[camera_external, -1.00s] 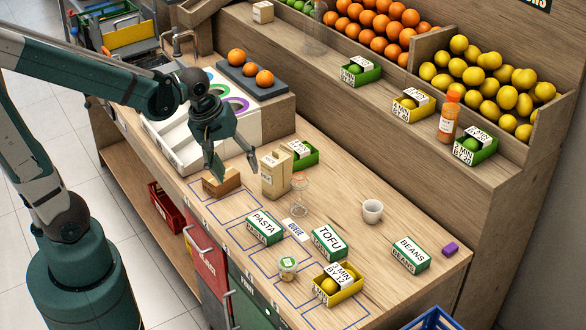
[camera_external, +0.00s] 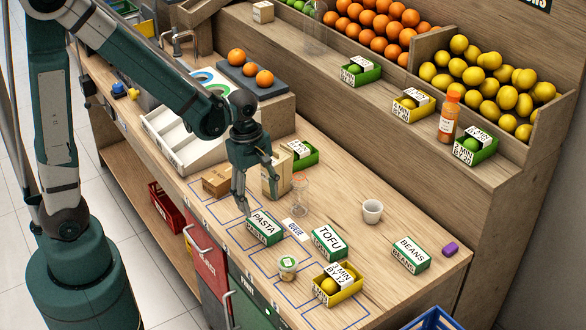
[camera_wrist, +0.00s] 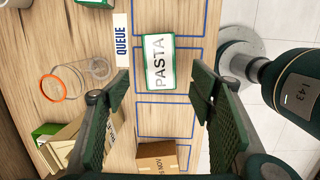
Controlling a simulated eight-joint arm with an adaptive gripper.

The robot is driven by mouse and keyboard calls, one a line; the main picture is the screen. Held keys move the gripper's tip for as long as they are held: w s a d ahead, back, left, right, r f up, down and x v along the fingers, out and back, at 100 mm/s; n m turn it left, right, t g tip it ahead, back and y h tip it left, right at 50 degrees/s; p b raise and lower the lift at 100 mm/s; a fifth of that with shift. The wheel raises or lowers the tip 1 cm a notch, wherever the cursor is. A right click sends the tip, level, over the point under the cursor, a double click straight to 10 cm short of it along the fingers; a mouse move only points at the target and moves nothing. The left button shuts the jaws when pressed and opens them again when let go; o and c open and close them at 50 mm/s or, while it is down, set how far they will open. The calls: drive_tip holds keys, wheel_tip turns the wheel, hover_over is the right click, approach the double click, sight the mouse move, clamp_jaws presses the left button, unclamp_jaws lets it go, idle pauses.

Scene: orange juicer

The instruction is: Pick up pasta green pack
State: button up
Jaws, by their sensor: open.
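The green and white pasta pack (camera_external: 264,228) lies on the wooden counter, label up. In the wrist view the pasta pack (camera_wrist: 160,62) lies ahead of and between the open fingers, apart from them. My gripper (camera_external: 258,206) is open and empty, pointing down, just behind and above the pack in the external view. Its two fingers also show in the wrist view (camera_wrist: 160,95), spread wide to either side. Nothing is between the fingertips.
A tall beige carton (camera_external: 270,182) stands right beside my gripper, with a clear glass jar (camera_external: 300,196) nearby. A brown box (camera_external: 216,184), a QUEUE card (camera_external: 295,230), a tofu pack (camera_external: 328,242) and a small tub (camera_external: 287,268) surround the pack.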

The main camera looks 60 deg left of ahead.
sight(264, 223)
drive_tip(key=shift+w+d+f+n, duration=0.1)
drive_tip(key=shift+d+f+n, duration=0.2)
drive_tip(key=shift+f+n, duration=0.45)
drive_tip(key=shift+f, duration=0.2)
drive_tip(key=shift+d+f+m, duration=0.2)
drive_tip(key=shift+f+m, duration=0.05)
drive_tip(key=shift+f, duration=0.95)
drive_tip(key=shift+f, duration=0.1)
drive_tip(key=shift+w+d+f+b, duration=0.1)
drive_tip(key=shift+f+b, duration=0.1)
drive_tip(key=shift+f, duration=0.6)
drive_tip(key=shift+d+f+b, duration=0.1)
drive_tip(key=shift+f+b, duration=0.05)
drive_tip(key=shift+f, duration=0.7)
drive_tip(key=shift+w+d+f+b, duration=0.1)
drive_tip(key=shift+f+b, duration=0.1)
drive_tip(key=shift+f, duration=0.6)
drive_tip(key=shift+c, duration=0.5)
drive_tip(key=c, duration=0.9)
